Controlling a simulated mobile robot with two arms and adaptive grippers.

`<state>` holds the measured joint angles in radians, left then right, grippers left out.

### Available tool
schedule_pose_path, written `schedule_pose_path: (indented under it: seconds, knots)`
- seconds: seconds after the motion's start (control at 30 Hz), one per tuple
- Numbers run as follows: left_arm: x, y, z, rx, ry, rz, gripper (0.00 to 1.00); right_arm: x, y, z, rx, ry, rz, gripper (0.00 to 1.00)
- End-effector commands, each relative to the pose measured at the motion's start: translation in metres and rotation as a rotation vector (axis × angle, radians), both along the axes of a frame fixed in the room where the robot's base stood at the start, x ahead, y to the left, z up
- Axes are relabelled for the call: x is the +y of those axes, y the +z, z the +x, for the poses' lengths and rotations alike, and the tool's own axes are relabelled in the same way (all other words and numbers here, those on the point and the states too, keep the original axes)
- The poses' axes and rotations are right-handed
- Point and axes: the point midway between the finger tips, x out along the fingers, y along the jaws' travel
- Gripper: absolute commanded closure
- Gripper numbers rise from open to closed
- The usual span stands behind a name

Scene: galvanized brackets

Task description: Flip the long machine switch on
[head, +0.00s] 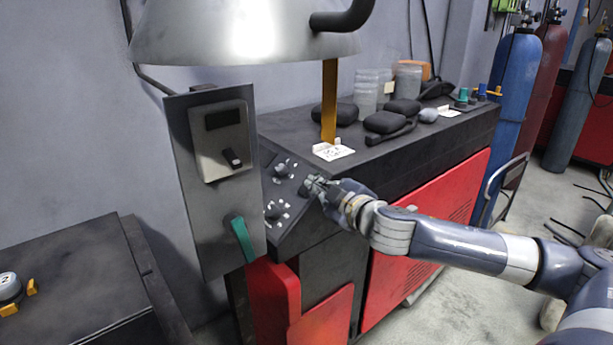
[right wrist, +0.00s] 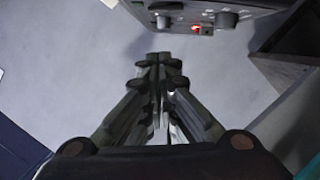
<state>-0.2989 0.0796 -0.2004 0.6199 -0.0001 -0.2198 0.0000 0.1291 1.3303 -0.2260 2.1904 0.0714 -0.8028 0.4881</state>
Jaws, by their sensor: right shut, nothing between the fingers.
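A grey upright panel (head: 185,190) stands left of the machine and carries a switch box (head: 212,160) with a short black lever (head: 233,158). Below it is a long green handle (head: 242,240), slanting down to the right. A dark sloped control panel (head: 285,170) with knobs is beside it. I cannot tell which of these is the long machine switch. My right gripper (head: 314,186) is shut and empty, at the right side of the sloped panel; touching cannot be made out. In the right wrist view its closed fingers (right wrist: 157,70) point toward knobs (right wrist: 225,19) and a red light (right wrist: 197,30). My left gripper is out of view.
A grey hood (head: 240,35) hangs above the panel. The black machine top (head: 450,125) holds jars (head: 366,95) and dark pads (head: 385,122). A low dark bench (head: 70,270) is at the left. Gas cylinders (head: 515,85) stand at the right, with some open floor nearby.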

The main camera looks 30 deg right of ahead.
Motion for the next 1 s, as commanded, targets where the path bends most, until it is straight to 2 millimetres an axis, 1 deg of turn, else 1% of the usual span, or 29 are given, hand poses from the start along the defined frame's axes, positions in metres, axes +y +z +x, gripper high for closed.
schedule_pose_path:
  seconds: [0.03,0.13,0.43,0.57,0.77,1.0]
  knots:
    - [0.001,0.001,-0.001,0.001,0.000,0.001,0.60,0.005,0.007,-0.003,-0.006,0.009,-0.008,1.00]
    - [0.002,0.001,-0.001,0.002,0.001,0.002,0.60,0.009,0.012,-0.005,-0.012,0.015,-0.013,1.00]
    - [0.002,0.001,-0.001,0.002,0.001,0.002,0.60,0.008,0.012,-0.004,-0.013,0.015,-0.012,1.00]
    - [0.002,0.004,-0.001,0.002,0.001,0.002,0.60,0.007,0.012,-0.001,-0.013,0.013,-0.010,1.00]
    - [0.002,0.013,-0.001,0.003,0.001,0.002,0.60,0.005,0.012,0.016,-0.015,0.012,-0.007,1.00]
    - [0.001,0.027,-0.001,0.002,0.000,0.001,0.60,0.003,0.007,0.050,-0.015,0.014,-0.008,1.00]
